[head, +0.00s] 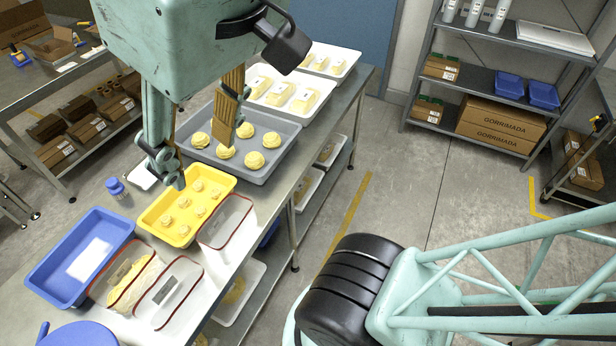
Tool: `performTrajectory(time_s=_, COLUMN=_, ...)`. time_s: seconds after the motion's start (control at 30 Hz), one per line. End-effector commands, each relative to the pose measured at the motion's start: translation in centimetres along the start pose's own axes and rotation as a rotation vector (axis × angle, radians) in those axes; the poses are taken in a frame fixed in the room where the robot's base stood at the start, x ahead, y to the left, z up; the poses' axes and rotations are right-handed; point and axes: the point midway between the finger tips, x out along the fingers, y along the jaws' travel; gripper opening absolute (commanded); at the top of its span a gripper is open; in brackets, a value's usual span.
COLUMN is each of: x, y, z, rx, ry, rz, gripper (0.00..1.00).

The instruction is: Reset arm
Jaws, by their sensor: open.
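My teal gripper (200,158) hangs over the metal table, with its jaws spread apart and nothing visible between them. One fingertip is above the back left of a yellow tray (150,216) holding several small pale yellow pieces. The other finger is over a grey tray (283,150) holding several larger round yellow pieces. The gripper hides part of both trays' back left area. I cannot tell whether the fingertips touch anything.
A blue tray (52,284) and clear red-rimmed containers (226,222) crowd the near table. White trays (318,84) with packed yellow items stand behind. A small blue object (117,188) sits at the left edge. Shelves (490,85) stand back right; open floor (400,160) lies between.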

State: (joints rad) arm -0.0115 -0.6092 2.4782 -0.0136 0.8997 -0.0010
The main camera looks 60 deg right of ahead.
Motion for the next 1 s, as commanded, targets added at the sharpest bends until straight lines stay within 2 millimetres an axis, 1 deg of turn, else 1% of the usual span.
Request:
performTrajectory(time_s=0.03, x=1.2, y=-0.1, z=1.5, rx=0.028, ry=-0.035, rz=-0.008, gripper=0.44)
performTrajectory(time_s=0.43, x=1.3, y=-0.1, z=1.4, rx=0.025, ry=-0.038, rz=-0.008, gripper=0.44)
performTrajectory(time_s=0.57, x=1.7, y=-0.1, z=1.5, rx=0.024, ry=-0.036, rz=-0.008, gripper=0.44)
performTrajectory(time_s=0.77, x=3.2, y=-0.1, z=1.9, rx=0.022, ry=-0.033, rz=-0.008, gripper=0.44)
performTrajectory(time_s=1.0, x=5.8, y=-0.2, z=2.9, rx=0.021, ry=-0.031, rz=-0.008, gripper=0.44)
